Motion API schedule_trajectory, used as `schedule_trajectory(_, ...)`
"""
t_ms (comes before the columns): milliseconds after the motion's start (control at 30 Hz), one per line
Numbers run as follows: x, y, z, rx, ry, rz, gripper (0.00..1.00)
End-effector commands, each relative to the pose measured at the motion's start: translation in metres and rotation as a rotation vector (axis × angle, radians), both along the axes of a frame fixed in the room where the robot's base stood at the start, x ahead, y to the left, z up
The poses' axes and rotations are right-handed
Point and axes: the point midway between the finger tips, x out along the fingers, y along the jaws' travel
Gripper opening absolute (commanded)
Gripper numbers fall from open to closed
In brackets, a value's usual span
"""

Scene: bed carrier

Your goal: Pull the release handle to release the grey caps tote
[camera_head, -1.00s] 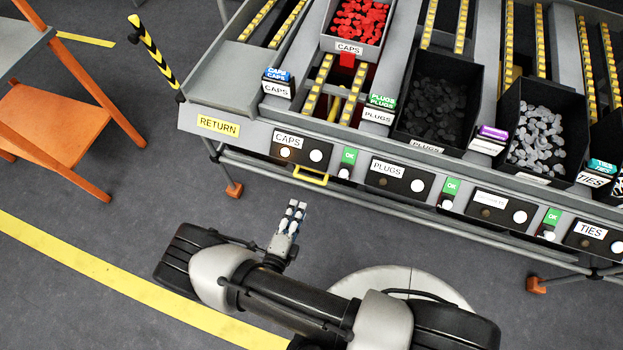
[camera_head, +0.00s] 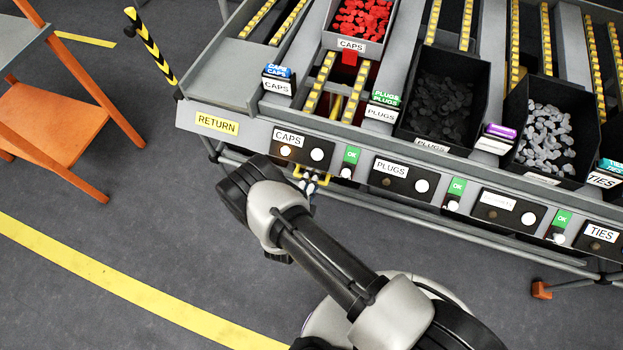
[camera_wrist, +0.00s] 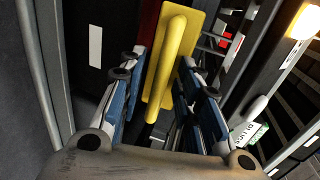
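The yellow release handle (camera_head: 325,179) hangs below the CAPS panel on the rack's front rail. My gripper (camera_head: 309,182) is at the handle, partly hidden by my arm. In the wrist view the handle (camera_wrist: 171,65) shows as a yellow bar with a plate behind it, lying between the two fingers of my gripper (camera_wrist: 162,90). The fingers stand apart on either side, with gaps to the bar. The grey caps tote (camera_head: 345,44), filled with red caps and labelled CAPS, sits up its sloping roller lane above the handle.
The CAPS panel (camera_head: 300,147) has a lit lamp and a white button. A dark PLUGS tote (camera_head: 432,146) and a tote of grey parts (camera_head: 543,178) stand to the right. An orange-framed table (camera_head: 65,127) is at the left. Floor in front is free.

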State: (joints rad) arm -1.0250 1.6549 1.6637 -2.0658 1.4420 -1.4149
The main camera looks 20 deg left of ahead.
Motion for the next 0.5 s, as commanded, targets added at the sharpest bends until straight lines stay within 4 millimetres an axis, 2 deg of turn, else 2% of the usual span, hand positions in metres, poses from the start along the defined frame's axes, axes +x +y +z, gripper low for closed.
schedule_trajectory(100, -0.0002, 0.0001, 0.0001, 0.0, 0.0, 0.0, 0.3)
schedule_trajectory(500, -0.0004, -0.0001, 0.0001, 0.0, 0.0, -0.001, 0.03)
